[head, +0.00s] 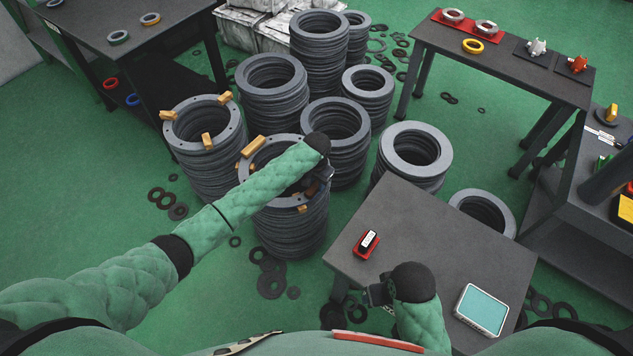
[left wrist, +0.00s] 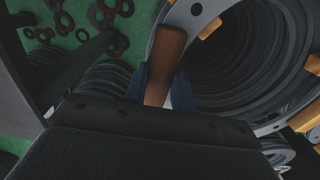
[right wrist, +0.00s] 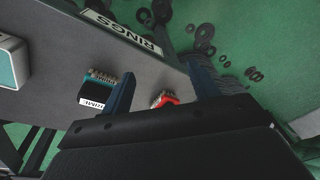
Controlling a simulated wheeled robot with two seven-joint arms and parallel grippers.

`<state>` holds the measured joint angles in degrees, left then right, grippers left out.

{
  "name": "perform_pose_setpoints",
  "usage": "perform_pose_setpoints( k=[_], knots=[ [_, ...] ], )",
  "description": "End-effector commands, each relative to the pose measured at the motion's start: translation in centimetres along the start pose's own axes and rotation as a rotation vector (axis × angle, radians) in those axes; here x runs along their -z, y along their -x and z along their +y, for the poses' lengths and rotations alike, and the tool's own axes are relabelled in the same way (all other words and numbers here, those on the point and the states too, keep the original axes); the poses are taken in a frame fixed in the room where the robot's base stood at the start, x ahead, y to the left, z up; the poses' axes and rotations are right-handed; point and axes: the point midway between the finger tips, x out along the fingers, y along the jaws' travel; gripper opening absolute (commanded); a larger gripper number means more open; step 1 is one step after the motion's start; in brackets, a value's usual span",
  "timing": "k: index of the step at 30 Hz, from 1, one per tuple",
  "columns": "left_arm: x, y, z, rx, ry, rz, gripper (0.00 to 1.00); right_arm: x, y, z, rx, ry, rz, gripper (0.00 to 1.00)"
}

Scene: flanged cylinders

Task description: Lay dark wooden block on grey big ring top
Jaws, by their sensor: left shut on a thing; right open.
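The dark wooden block (left wrist: 166,50) is between the fingers of my left gripper (left wrist: 168,90) in the left wrist view. In the head view my left gripper (head: 318,182) is over the right side of the grey big ring top (head: 262,157), which caps a tall stack of rings. The block overlaps the ring's rim in the left wrist view; I cannot tell if they touch. My left forearm and hand hide part of the ring. Lighter wooden blocks (head: 253,146) lie on its rim. My right gripper (right wrist: 160,85) is open and empty above the small table.
Another ring stack (head: 190,135) with wooden blocks on top stands to the left. More ring stacks (head: 335,130) crowd behind and to the right. The small table (head: 430,235) holds a red device (head: 367,243) and a teal-topped box (head: 482,309). Loose rings (head: 270,280) lie on the floor.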

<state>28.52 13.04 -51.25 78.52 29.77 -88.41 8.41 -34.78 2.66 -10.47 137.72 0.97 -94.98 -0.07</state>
Motion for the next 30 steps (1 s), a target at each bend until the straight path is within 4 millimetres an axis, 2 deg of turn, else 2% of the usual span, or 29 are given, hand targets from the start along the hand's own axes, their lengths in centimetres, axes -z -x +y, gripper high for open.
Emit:
perform_pose_setpoints(
  k=[1,4,16,24,30],
  knots=[
    [0.0,0.0,0.0,0.0,0.0,0.0,0.32,-0.1,0.0,0.0,0.0,0.0,-0.002,0.61],
    [0.0,0.0,0.0,0.0,0.0,0.0,0.52,-0.2,-0.1,0.0,0.0,0.0,-0.003,0.61],
    [0.0,0.2,0.0,0.0,0.0,0.001,0.52,0.7,0.1,0.3,-0.006,0.005,0.006,0.61],
    [0.1,4.2,0.0,0.0,0.0,0.003,0.52,0.5,2.4,0.1,-0.003,0.006,0.021,0.61],
    [0.1,6.8,0.0,0.0,0.0,0.002,0.52,-0.2,1.8,-0.5,0.011,0.005,0.021,0.61]
  ],
)
